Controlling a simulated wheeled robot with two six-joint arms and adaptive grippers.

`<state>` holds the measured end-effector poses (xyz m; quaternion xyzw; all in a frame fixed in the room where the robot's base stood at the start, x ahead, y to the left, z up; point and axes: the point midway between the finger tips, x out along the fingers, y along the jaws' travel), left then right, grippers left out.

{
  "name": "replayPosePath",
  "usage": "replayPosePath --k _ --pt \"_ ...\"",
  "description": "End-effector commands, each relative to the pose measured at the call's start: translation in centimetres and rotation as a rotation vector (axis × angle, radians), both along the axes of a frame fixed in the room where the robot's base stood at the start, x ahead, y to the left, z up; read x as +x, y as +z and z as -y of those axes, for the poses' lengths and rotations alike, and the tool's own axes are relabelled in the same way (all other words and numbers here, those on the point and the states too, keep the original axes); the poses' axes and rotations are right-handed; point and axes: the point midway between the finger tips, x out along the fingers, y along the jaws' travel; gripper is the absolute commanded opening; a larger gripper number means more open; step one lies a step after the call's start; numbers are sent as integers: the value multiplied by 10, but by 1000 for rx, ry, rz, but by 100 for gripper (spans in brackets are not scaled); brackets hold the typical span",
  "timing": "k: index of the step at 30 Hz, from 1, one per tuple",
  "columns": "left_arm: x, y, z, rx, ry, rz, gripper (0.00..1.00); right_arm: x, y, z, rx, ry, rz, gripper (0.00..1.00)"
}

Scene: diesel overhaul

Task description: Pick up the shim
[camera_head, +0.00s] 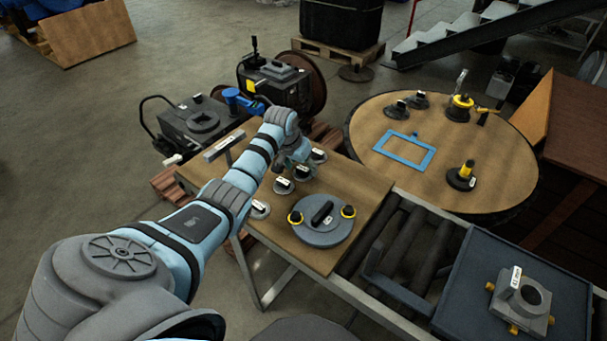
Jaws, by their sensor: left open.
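My left arm reaches in from the lower left over the wooden table, and my left gripper (293,164) is low above its middle. The gripper is open. Several small round grey pieces with white labels lie in a slanting row there: a near one (260,209), one below the gripper (283,186), one beside it (302,173) and a far one (319,155). I cannot tell by looks which is the shim. Whether the gripper touches any piece is too small to tell. My right gripper is not in view.
A grey disc with yellow knobs and a black handle (322,220) lies close to the row. A labelled bar stand (223,146) is at the table's left. Right are a round table (470,140) with a blue frame (404,150), rollers (405,250) and a tray (470,275) holding a grey housing (522,299).

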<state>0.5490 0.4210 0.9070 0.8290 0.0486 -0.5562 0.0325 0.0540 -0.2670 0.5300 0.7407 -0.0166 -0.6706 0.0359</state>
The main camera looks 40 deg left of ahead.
Motion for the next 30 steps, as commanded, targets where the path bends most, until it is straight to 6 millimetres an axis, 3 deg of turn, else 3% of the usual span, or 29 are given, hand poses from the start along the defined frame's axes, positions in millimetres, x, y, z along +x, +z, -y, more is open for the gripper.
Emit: replayPosePath --k 2,8,15,18,26,30 --pt "3 -10 1 -1 0 0 57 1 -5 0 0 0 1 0" --pt "4 -8 0 1 -2 1 55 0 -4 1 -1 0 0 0" --pt "4 -8 1 1 -2 0 17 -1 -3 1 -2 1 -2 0" --pt "4 -8 1 0 -2 1 5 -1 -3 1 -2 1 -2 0" --pt "4 -5 1 0 -2 1 5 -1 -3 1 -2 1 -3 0" --pt "4 11 0 2 -3 4 5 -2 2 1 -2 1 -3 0"
